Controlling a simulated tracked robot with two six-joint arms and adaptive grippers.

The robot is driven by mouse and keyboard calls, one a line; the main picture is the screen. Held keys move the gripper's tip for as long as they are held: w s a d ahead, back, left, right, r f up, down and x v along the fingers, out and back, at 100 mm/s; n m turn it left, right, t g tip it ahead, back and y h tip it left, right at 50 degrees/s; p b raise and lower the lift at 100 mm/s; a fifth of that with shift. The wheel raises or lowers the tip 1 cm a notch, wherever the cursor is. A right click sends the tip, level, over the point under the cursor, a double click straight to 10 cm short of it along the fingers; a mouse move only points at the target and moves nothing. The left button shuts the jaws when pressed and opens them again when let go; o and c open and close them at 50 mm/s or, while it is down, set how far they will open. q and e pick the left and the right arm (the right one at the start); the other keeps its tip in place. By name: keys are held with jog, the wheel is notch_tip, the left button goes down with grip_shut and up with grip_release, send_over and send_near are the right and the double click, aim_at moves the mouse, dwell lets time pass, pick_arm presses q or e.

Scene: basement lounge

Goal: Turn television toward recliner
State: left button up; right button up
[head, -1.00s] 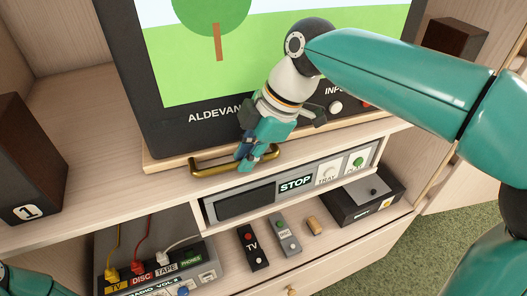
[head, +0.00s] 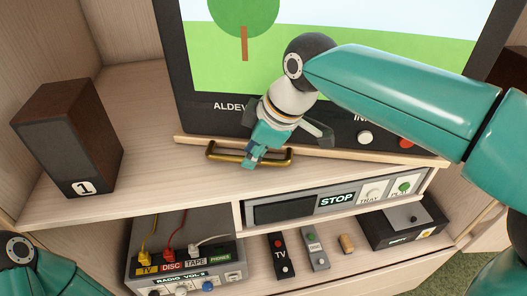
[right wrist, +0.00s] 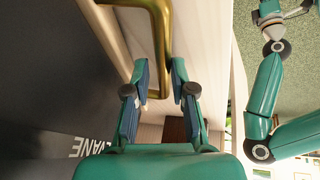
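The television (head: 300,115) stands on a thin wooden board (head: 380,152) on the cabinet shelf; its screen shows a tree. A brass handle (head: 222,157) sticks out from the board's front edge. My right gripper (head: 253,160) is at this handle, pointing down. In the right wrist view the fingers of the right gripper (right wrist: 160,72) are spread on either side of the handle (right wrist: 160,35); contact is unclear. The board is angled to the shelf, its right end near the front edge. My left gripper is outside the head view; a distant arm end in the right wrist view is unclear. No recliner shows.
A dark speaker (head: 70,135) labelled 1 stands left of the television. Below are a player (head: 285,210) marked STOP, a radio (head: 180,270) with plugged cables, two remotes (head: 280,255) and a black box (head: 400,225). Bare shelf lies between speaker and board.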

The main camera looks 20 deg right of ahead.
jog(key=shift+o, duration=0.9)
jog(key=shift+f, duration=0.1)
jog(key=v, duration=1.2)
